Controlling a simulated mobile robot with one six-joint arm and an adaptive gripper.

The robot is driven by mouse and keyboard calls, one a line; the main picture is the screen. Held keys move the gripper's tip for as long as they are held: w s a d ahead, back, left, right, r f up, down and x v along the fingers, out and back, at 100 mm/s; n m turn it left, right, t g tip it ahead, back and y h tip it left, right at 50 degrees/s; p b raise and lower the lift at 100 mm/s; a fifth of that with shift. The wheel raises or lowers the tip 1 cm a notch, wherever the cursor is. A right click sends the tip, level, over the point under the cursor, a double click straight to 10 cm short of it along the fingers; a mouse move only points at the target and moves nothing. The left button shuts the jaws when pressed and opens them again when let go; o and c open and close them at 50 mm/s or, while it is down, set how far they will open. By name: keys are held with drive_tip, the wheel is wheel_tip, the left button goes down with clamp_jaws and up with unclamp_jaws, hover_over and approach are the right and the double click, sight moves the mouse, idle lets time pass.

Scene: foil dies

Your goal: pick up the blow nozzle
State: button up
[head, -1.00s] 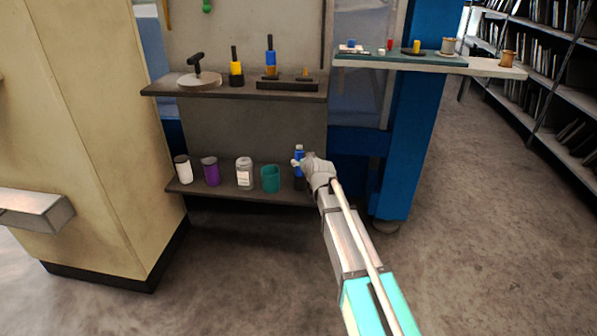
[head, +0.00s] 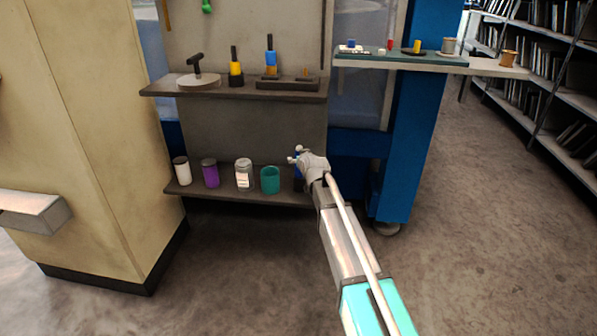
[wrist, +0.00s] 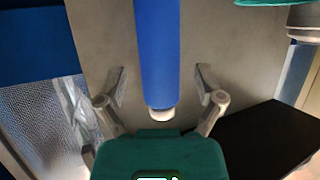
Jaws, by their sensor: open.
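My gripper (head: 297,155) is at the right end of the lower shelf in the head view. In the wrist view my gripper (wrist: 161,90) is open, with one finger on each side of a long blue cylinder (wrist: 158,50) with a pale tip. Both fingers look apart from it. In the head view this blue object (head: 297,172) is mostly hidden behind my gripper. I cannot tell for sure whether it is the blow nozzle.
On the lower shelf (head: 228,193) stand a teal cup (head: 270,180), a clear jar (head: 244,175), a purple can (head: 210,174) and a white can (head: 181,170). The upper shelf (head: 222,96) holds several tools above. A blue post (head: 402,150) stands to the right.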

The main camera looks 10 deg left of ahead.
drive_tip(key=shift+w+a+f, duration=0.25)
drive_tip(key=shift+w+f, duration=0.05)
drive_tip(key=shift+w, duration=0.3)
drive_tip(key=shift+c, duration=0.2)
clamp_jaws()
